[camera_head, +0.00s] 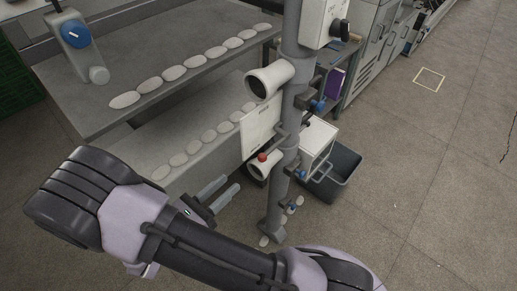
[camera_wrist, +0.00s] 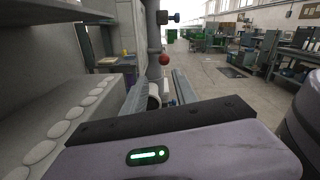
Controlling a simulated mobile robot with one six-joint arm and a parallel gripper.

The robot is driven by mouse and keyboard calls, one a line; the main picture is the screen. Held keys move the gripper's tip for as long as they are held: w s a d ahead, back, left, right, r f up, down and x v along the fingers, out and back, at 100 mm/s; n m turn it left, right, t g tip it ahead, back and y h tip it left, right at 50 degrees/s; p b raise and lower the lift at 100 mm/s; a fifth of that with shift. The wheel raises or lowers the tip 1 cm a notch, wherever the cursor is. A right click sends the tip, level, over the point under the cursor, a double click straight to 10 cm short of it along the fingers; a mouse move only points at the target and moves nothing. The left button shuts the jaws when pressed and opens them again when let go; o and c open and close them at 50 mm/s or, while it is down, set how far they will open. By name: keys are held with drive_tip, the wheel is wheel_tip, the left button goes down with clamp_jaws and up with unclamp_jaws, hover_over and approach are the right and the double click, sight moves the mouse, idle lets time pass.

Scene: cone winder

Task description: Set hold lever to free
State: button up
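A red ball knob (camera_head: 262,157) sits at the lower part of a grey upright post (camera_head: 290,105), beside a white cone-shaped tube end (camera_head: 266,167). It looks like the end of the hold lever, but no lever label is readable. The knob also shows in the wrist view (camera_wrist: 165,59), beyond the fingertips and slightly above them. My gripper (camera_head: 220,190) is to the left of and below the knob, apart from it. In the wrist view my gripper (camera_wrist: 162,82) has its two fingers spread with nothing held between them. The lever's arm is mostly hidden.
A white board (camera_head: 260,127) and blue knobs (camera_head: 317,106) are fixed along the post. Shelves with several white oval pads (camera_head: 172,73) stand to the left. A dark bin (camera_head: 335,175) and a white box (camera_head: 316,140) stand right of the post. Floor at far right is clear.

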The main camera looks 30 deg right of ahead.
sight(265, 153)
drive_tip(key=x, duration=0.5)
drive_tip(key=b+x, duration=0.1)
drive_tip(key=x, duration=0.9)
drive_tip(key=shift+s+d+f, duration=0.15)
drive_tip(key=shift+s+d, duration=0.15)
drive_tip(key=shift+s, duration=0.05)
drive_tip(key=shift+c, duration=0.4)
clamp_jaws()
